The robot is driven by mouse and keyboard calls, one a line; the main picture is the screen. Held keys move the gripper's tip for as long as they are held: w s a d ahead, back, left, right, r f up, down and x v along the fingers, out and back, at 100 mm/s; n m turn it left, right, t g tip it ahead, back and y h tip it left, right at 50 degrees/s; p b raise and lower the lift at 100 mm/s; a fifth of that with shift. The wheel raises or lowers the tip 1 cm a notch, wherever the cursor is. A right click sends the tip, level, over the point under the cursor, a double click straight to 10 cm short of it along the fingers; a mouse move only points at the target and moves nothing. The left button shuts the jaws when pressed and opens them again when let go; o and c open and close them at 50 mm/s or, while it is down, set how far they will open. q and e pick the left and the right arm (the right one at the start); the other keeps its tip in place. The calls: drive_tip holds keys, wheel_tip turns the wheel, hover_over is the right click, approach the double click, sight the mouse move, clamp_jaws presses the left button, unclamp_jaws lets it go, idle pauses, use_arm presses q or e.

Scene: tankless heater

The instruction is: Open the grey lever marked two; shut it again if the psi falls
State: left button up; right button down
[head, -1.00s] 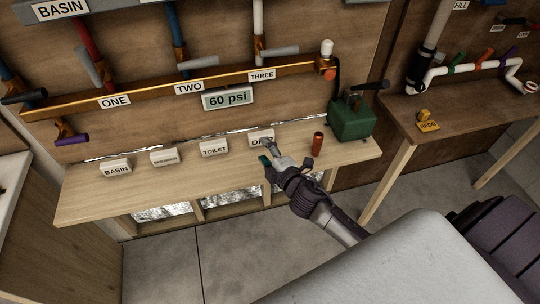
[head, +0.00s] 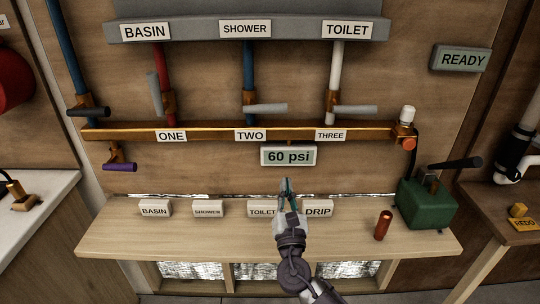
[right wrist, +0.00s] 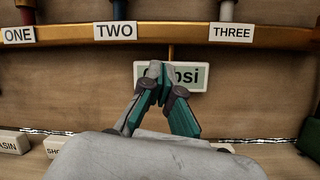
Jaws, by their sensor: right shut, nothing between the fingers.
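The grey lever marked two (head: 268,109) sticks out level to the right from the blue pipe above the TWO label (head: 251,135). The label also shows in the right wrist view (right wrist: 115,31), where the lever itself is out of view. The psi display (head: 289,156) reads 60 psi. My right gripper (head: 286,181) is shut and empty, pointing up, below the display in the head view. In the right wrist view its fingertips (right wrist: 154,70) cover part of the display's text. My left gripper is not in view.
Lever one (head: 153,93) stands nearly upright; lever three (head: 356,109) lies level. A brass manifold (head: 210,132) runs below them. The bench (head: 120,237) holds several name blocks, a red cylinder (head: 383,225) and a green pump box (head: 427,203). A display (head: 461,59) reads READY.

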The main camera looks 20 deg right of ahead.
sight(264, 106)
use_arm(q)
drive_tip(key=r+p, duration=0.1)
drive_tip(key=p, duration=0.2)
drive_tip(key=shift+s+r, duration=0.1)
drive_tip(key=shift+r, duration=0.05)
use_arm(e)
drive_tip(key=w+r+n+t, duration=0.1)
drive_tip(key=w+r, duration=0.1)
drive_tip(key=r, duration=0.2)
drive_tip(key=w+r+n, duration=0.1)
drive_tip(key=w+r, duration=0.2)
drive_tip(key=r, duration=0.1)
drive_tip(key=w+r+n+t+h, duration=0.1)
drive_tip(key=w+r, duration=0.2)
drive_tip(key=r, duration=0.2)
drive_tip(key=shift+a+t, duration=0.3)
drive_tip(key=shift+a, duration=0.05)
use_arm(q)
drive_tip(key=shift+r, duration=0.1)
use_arm(e)
drive_tip(key=shift+r+n, duration=0.1)
drive_tip(key=shift+n, duration=0.3)
use_arm(q)
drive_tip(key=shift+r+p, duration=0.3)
drive_tip(key=shift+p, duration=0.1)
use_arm(e)
drive_tip(key=shift+d+r+n+y, duration=0.15)
drive_tip(key=shift+n+y, duration=0.25)
drive_tip(key=shift+n, duration=0.1)
